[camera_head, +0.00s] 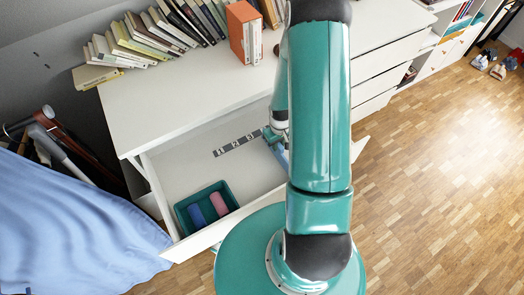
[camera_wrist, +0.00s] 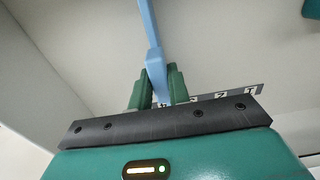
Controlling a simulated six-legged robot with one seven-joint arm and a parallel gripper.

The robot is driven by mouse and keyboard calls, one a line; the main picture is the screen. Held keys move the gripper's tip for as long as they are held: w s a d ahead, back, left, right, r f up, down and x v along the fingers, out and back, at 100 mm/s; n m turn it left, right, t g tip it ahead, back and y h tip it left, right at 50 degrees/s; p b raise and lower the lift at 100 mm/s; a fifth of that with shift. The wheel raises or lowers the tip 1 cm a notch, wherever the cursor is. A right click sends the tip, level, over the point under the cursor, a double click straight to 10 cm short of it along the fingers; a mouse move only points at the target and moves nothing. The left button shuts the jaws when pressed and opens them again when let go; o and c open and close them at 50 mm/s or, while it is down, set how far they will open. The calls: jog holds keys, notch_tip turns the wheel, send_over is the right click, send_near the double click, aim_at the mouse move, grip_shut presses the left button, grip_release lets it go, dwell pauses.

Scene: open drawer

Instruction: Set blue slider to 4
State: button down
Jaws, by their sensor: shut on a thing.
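The blue slider (camera_wrist: 154,62) is a light blue bar with a block at its near end, in the wrist view. My gripper (camera_wrist: 158,76) has its two green fingers closed on either side of that block. A dark number strip (camera_head: 237,144) lies inside the open drawer; 1, 2 and 3 show in the head view. The strip also shows behind the fingers in the wrist view (camera_wrist: 222,98), partly covered. In the head view my gripper (camera_head: 275,134) is at the strip's right end, past the 3. My arm hides much of the slider there, and no 4 is visible.
The white drawer (camera_head: 190,246) is pulled out, with a green tray (camera_head: 233,201) holding a blue and a pink piece at its front. Books (camera_head: 150,40) line the dresser top (camera_head: 190,92). A blue cloth (camera_head: 70,230) hangs at the left. Wooden floor (camera_head: 440,190) is open at the right.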

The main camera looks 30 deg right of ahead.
jog(key=shift+d, duration=1.5)
jog(key=c, duration=1.3)
grip_release()
jog(key=shift+d, duration=0.15)
notch_tip(320, 180, up, 14)
jog(key=shift+f, duration=0.1)
jog(key=shift+a, duration=0.2)
